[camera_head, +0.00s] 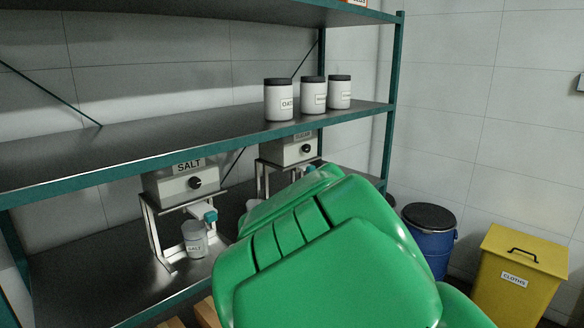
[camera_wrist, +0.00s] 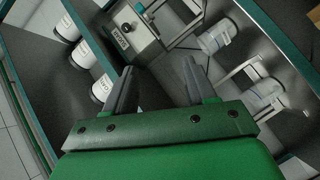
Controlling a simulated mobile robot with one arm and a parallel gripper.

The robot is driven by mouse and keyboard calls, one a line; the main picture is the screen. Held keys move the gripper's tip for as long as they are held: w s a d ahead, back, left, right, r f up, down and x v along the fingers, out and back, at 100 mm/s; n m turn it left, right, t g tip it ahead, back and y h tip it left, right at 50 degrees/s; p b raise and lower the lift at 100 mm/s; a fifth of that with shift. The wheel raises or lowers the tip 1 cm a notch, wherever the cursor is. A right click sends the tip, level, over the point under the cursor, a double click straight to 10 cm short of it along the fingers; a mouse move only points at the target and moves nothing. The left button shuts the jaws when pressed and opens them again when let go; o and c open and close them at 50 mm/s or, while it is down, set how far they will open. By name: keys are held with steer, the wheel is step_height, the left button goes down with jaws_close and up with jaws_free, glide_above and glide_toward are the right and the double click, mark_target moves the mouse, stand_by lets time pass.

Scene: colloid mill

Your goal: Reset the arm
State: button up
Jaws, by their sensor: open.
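My green arm (camera_head: 320,255) fills the lower middle of the head view, and my gripper is hidden behind it there. In the wrist view my gripper (camera_wrist: 160,85) has its two dark fingers spread apart with nothing between them. It points at the shelf rack. Beyond the fingers is a grey mill with a SUGAR label (camera_wrist: 134,28).
The SALT mill (camera_head: 180,185) stands on the lower shelf with a jar (camera_head: 194,240) under its spout. Three dark-lidded jars (camera_head: 278,102) stand on the middle shelf (camera_head: 120,147). A blue drum (camera_head: 432,245) and a yellow CLOTHS bin (camera_head: 520,270) stand at right.

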steer(key=s+d+f+m+g+h, duration=0.25)
steer(key=s+d+m+g, duration=0.25)
steer(key=s+d+m, duration=0.5)
steer(key=s+f+m+g, duration=0.2)
steer(key=s+g, duration=0.4)
steer(key=s, duration=1.2)
steer(key=s+f+m+g+y, duration=0.1)
steer(key=s+f+g, duration=0.4)
steer(key=s, duration=1.4)
steer(key=shift+s+m+g, duration=0.25)
steer(key=shift+m+g, duration=0.15)
steer(key=shift+g, duration=0.2)
steer(key=shift+a+f, duration=0.1)
